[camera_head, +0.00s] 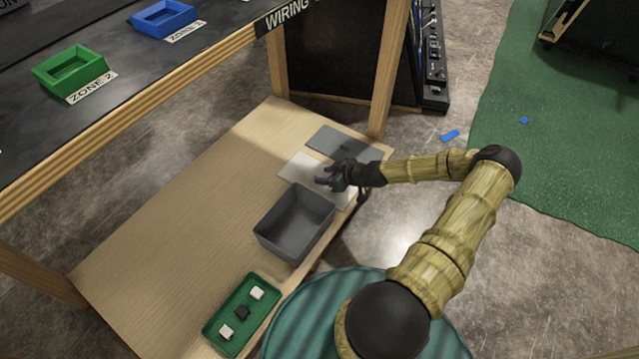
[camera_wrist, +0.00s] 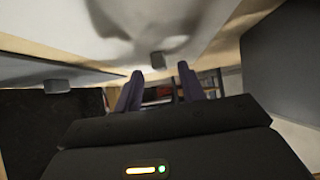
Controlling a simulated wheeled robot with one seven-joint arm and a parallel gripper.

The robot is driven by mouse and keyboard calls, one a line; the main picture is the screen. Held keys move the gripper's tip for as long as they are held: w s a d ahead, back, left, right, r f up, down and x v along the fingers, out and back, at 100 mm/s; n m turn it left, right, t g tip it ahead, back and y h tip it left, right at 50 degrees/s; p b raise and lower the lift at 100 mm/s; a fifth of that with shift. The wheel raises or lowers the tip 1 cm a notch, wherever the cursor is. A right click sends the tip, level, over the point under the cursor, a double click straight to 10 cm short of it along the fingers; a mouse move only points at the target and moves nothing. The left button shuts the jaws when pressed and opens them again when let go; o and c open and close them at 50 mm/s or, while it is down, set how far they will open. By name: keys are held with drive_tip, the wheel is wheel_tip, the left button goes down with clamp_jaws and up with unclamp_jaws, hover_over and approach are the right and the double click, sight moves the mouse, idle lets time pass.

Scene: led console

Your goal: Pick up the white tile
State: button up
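The white tile (camera_head: 300,168) lies flat on the light wooden lower shelf, partly hidden by my gripper. My gripper (camera_head: 322,179) is over the tile, low and close to it; I cannot tell if it touches. In the wrist view the pale tile surface (camera_wrist: 190,25) fills the top, with a small grey block (camera_wrist: 158,60) on it. The two purple fingers (camera_wrist: 159,88) are apart with nothing between them; the block shows just beyond the tips, in line with the gap.
A grey tile (camera_head: 335,140) lies behind the white one, and another small grey block (camera_wrist: 57,86) shows at left in the wrist view. An open grey bin (camera_head: 295,225) stands in front. A green tray (camera_head: 224,331) holds small cubes. A wooden post (camera_head: 389,75) rises behind.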

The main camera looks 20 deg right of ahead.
drive_tip(key=shift+x, duration=0.9)
clamp_jaws()
